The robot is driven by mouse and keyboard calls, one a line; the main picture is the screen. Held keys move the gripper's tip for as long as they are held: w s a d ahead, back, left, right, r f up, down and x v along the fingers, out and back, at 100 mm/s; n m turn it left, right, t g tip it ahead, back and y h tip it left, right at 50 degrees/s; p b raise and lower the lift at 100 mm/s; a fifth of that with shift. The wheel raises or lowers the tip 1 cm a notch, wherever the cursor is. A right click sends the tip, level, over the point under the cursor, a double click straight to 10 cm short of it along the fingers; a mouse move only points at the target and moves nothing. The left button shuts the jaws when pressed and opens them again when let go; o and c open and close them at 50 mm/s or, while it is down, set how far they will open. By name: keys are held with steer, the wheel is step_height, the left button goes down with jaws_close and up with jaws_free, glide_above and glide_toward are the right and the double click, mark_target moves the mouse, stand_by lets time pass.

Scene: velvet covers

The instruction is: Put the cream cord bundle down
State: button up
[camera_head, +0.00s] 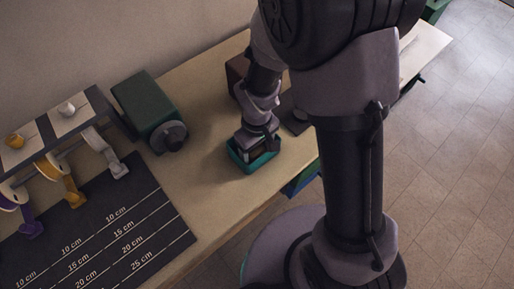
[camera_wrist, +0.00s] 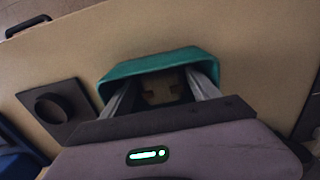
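My gripper (camera_head: 257,146) points down into a small teal bin (camera_head: 234,158) on the wooden bench. In the wrist view, its two grey fingers (camera_wrist: 160,92) stand wide apart inside the teal bin (camera_wrist: 150,62). Small tan patches show in the dark space between the fingers. I cannot tell whether they are the cream cord bundle or the bin's floor. No cream bundle can be made out clearly; the fingers and the bin's walls hide much of the inside.
A green box machine (camera_head: 148,108) stands left of the bin. Farther left are spools with purple, yellow and white holders (camera_head: 72,192), and a dark measuring mat (camera_head: 120,222). A dark square block with a round recess (camera_wrist: 55,108) lies beside the bin.

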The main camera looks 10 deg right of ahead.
steer(key=shift+r, duration=0.1)
step_height(320, 180, up, 12)
steer(key=p, duration=0.6)
step_height(320, 180, up, 12)
steer(key=f+m+t+y, duration=0.1)
steer(key=m+t, duration=0.1)
steer(key=m, duration=0.3)
glide_above(257, 151)
steer(key=s+d, duration=0.2)
steer(key=d, duration=0.1)
steer(key=s+d+r+m+t+y, duration=0.1)
steer(key=s+d+r+m+t, duration=0.2)
steer(key=s+r+m, duration=0.3)
step_height(257, 151, up, 3)
steer(key=shift+s+r+t, duration=0.2)
steer(key=shift+s+t, duration=0.2)
steer(key=shift+s, duration=0.8)
steer(key=shift+f+b, duration=0.7)
steer(key=shift+b, duration=0.25)
